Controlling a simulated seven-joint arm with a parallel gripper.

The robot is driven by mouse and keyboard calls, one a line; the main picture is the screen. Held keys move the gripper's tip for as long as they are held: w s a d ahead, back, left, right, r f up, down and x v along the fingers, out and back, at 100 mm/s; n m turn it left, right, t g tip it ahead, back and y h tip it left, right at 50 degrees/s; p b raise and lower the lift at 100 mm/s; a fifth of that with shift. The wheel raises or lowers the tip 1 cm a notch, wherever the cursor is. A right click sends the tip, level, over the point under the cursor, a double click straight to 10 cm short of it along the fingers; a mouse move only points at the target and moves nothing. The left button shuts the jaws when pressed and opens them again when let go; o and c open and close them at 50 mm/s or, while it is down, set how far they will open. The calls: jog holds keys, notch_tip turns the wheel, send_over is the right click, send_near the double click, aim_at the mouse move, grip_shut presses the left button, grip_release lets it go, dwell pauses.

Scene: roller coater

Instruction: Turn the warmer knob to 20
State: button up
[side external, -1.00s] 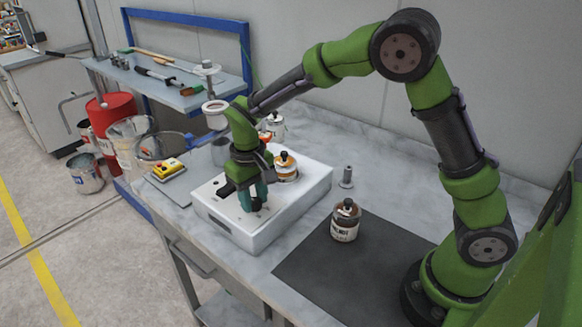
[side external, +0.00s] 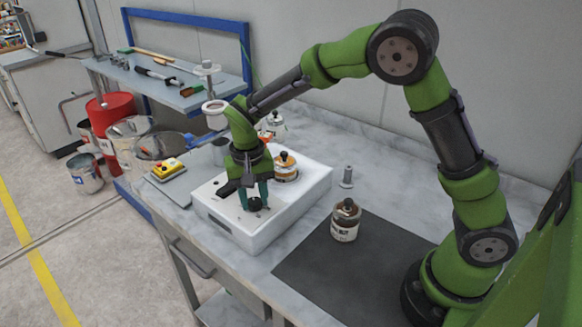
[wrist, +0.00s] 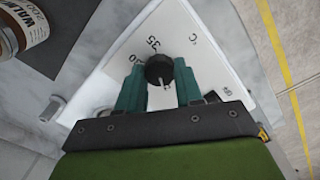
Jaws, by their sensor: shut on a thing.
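The warmer (side external: 222,231) is a white box on the bench, with a black round knob (side external: 255,204) on its top near the front. In the wrist view the knob (wrist: 159,69) sits on the white panel, with "35" printed just beyond it and another number ending in 0, partly hidden, to its left. A "C" is printed to the right. My gripper (wrist: 160,82) points down, its two teal fingers shut on the knob's sides; it also shows in the side view (side external: 255,197). I cannot tell which mark the knob points to.
An amber jar (side external: 286,170) stands on the warmer behind my gripper. A walnut-labelled jar (side external: 345,224) stands on the dark mat (side external: 320,265). A small metal post (side external: 347,177) stands near the warmer. A yellow control box (side external: 168,168) lies at the left.

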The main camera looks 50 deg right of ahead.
aim_at(259, 204)
jog(key=o, duration=1)
jog(key=shift+o, duration=0.2)
notch_tip(259, 204, up, 17)
jog(key=shift+w+a, duration=0.15)
jog(key=shift+a, duration=0.05)
jog(key=shift+w, duration=0.1)
jog(key=s+d+n+t+y, duration=0.1)
jog(key=s+d+t, duration=0.1)
jog(key=s, duration=0.7)
jog(key=s+d+n+t+y, duration=0.1)
jog(key=s+d+t, duration=0.2)
jog(key=s, duration=0.7)
jog(key=shift+s+d+f+n+t, duration=0.25)
jog(key=shift+d+n+t, duration=0.1)
jog(key=shift+t, duration=0.85)
